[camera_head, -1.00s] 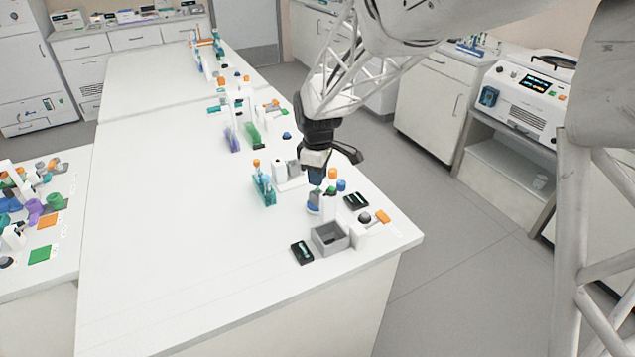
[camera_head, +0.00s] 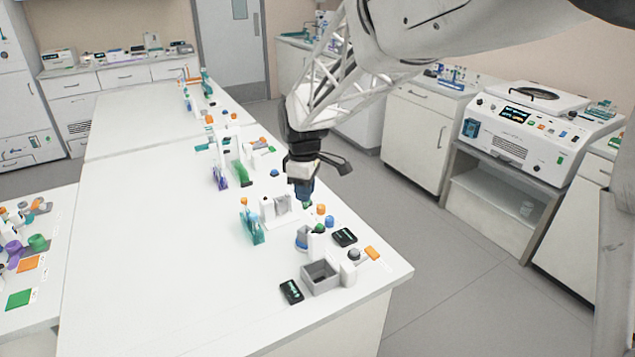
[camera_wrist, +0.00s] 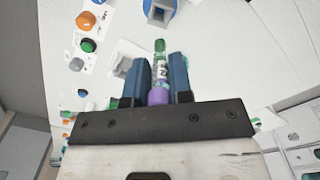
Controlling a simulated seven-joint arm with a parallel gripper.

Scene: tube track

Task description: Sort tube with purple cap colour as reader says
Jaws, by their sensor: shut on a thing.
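My gripper (camera_head: 304,198) hangs above the near part of the long white bench, over the white and grey holder. In the wrist view my gripper (camera_wrist: 160,85) is shut on a tube (camera_wrist: 160,68). The tube's purple cap (camera_wrist: 159,96) sits between the blue fingers. Its clear, labelled body points away from the palm and has green at the far end. A blue-ringed device (camera_head: 302,240) stands nearer the bench's front; which device is the reader I cannot tell. A purple rack (camera_head: 219,177) and a green rack (camera_head: 242,173) stand farther back.
A teal rack (camera_head: 251,226) and a white and grey holder (camera_head: 276,208) stand close to my gripper. A grey open bin (camera_head: 321,276) and two black display units (camera_head: 291,292) (camera_head: 344,237) lie near the front corner. The bench's left side is clear.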

